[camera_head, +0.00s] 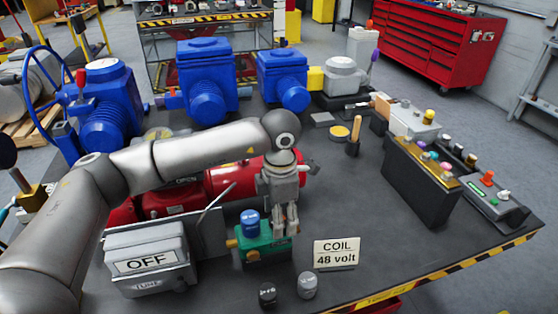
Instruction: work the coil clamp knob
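A small green device (262,246) stands on the dark table, with a blue knob (250,223) on top and brass fittings at its side. A sign (336,253) reading "COIL 48 volt" stands to its right. I cannot tell for sure which part is the coil clamp knob; the blue knob is the most visible one. My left gripper (287,222) points down at the right side of the green device, beside the blue knob and apart from it. Its fingers overlap the device's right edge in the picture; contact and finger gap are unclear. My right gripper is not in view.
A grey box marked "OFF" (146,262) with a lever stands left of the device. Two small knobs (287,289) sit in front. A red cylinder (235,178) lies behind. Blue valve actuators (207,80) line the back. Control boxes (425,178) stand right; the table's front right is clear.

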